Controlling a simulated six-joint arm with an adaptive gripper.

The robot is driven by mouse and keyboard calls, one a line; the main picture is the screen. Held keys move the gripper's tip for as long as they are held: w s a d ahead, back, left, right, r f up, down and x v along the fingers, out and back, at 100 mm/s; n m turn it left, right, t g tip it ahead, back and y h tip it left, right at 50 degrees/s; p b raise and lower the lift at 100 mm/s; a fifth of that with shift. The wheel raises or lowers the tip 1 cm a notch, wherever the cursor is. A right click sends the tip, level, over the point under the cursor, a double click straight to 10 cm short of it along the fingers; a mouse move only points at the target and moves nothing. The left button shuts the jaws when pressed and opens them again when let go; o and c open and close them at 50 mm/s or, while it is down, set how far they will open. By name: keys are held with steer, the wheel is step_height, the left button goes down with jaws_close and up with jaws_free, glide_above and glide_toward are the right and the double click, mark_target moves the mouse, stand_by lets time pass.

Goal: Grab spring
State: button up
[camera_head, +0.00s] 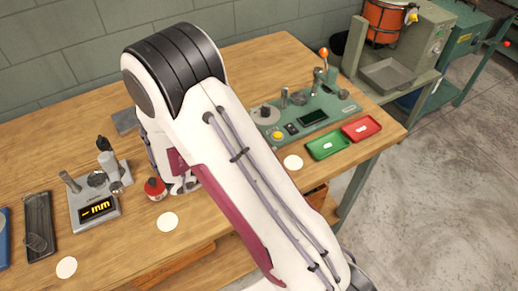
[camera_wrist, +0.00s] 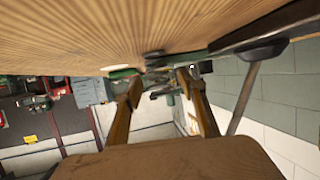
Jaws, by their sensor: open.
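No spring can be made out for certain in either view. The green coiler base (camera_head: 300,118), with metal posts, a dark display and an orange-knobbed lever (camera_head: 323,53), stands on the wooden bench (camera_head: 265,52), right of my arm in the head view. My gripper (camera_wrist: 160,82) shows in the wrist view with its two fingers apart and nothing visible between them. The bench top fills the upper part of that view, close to the fingertips. In the head view my arm covers the middle of the bench, and my gripper is not clearly seen.
A green tray (camera_head: 327,146) and a red tray (camera_head: 361,129) lie at the bench's right front. A measuring device (camera_head: 97,207) with a lit display and a small red bottle (camera_head: 155,188) stand left of my arm. The bench's back right is clear.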

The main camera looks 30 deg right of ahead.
jaws_close()
steer(key=shift+r, duration=0.2)
step_height(320, 180, up, 18)
steer(key=shift+f, duration=0.2)
stand_by(0.9)
stand_by(0.5)
